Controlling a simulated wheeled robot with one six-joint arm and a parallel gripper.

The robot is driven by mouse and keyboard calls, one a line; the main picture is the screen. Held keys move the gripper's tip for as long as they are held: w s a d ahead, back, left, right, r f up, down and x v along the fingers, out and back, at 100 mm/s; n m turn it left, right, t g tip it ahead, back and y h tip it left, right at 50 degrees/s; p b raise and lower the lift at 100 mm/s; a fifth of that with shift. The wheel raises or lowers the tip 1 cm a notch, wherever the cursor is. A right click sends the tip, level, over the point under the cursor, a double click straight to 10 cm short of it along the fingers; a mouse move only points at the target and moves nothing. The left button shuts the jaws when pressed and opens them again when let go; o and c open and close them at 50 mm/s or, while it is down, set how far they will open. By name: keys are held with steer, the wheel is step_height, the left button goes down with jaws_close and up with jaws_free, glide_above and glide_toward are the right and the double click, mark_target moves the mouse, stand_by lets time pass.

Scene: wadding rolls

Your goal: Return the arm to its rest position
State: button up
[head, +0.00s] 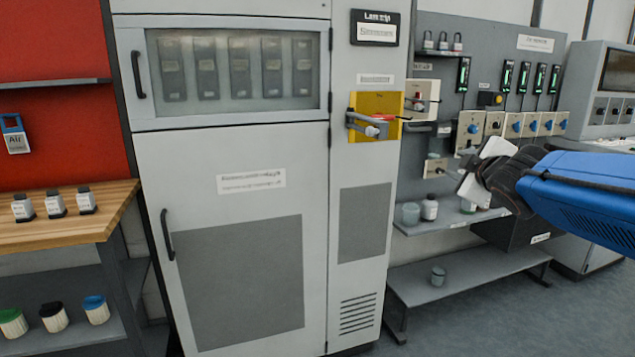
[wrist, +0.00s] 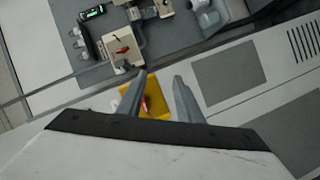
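My arm (head: 585,190) with its blue shell reaches in from the right edge of the head view, in front of the grey panel and shelves. Its dark wrist and pale gripper body point left toward the cabinet. In the wrist view my gripper (wrist: 160,77) shows two grey fingers standing apart with nothing between them, so it is open and empty. Behind the fingers lies the yellow plate (wrist: 157,107) with a red part. In the head view this yellow plate (head: 366,103) is on the cabinet front, with a grey handle across it, left of and apart from my gripper.
A tall grey cabinet (head: 230,155) with closed doors fills the middle. A grey panel (head: 450,90) with switches and locks stands behind my arm. Shelves below hold jars (head: 429,207). A wooden bench (head: 70,225) with small containers is at left.

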steer(key=s+a+f+m+g, duration=0.1)
steer(key=s+f+m+g, duration=0.2)
steer(key=s+f, duration=0.6)
steer(key=s+a+f+m+g+y, duration=0.1)
steer(key=s+f+m+g, duration=0.3)
steer(key=s+f, duration=0.5)
steer(key=s+a+f+m+g, duration=0.3)
steer(key=s+f, duration=0.6)
steer(key=s, duration=0.4)
steer(key=shift+a+m+g, duration=0.15)
steer(key=shift+m+g, duration=0.35)
steer(key=shift+m, duration=0.3)
steer(key=shift+s, duration=0.1)
